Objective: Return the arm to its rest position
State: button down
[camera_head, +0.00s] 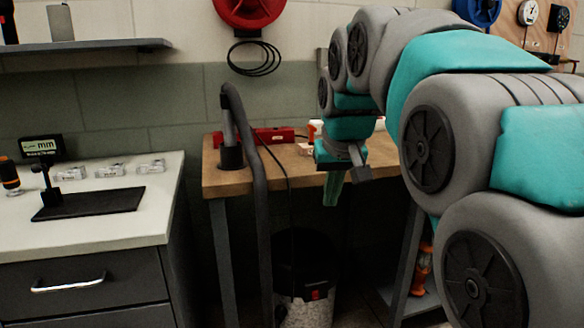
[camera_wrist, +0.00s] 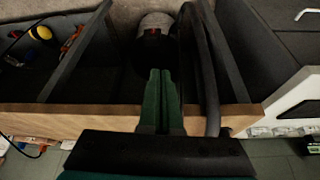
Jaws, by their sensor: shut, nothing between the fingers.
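My arm, teal and grey, reaches in from the right of the head view and bends down at its far end. My gripper (camera_head: 333,190) points down in front of the wooden workbench (camera_head: 219,182), near its front edge. In the wrist view my gripper (camera_wrist: 161,74) shows as two green fingers side by side, closed together with nothing between them. No held object shows in either view.
A black hose (camera_head: 256,185) rises beside the bench's left end. A bin (camera_head: 305,300) stands under the bench. A white-topped cabinet (camera_head: 150,222) with a display gauge (camera_head: 40,146) is at the left. A red tool (camera_head: 274,135) lies on the bench. A reel hangs on the wall.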

jog(key=s+d+f+g, duration=0.3)
jog(key=s+f, duration=1)
jog(key=s, duration=0.4)
jog(key=s+d+f+m+g, duration=0.1)
jog(key=s+d+f+g, duration=0.2)
jog(key=s+f, duration=1)
jog(key=s+d, duration=0.1)
jog(key=s, duration=0.2)
jog(key=shift+s+d+g+h, duration=0.3)
jog(key=shift+s, duration=0.05)
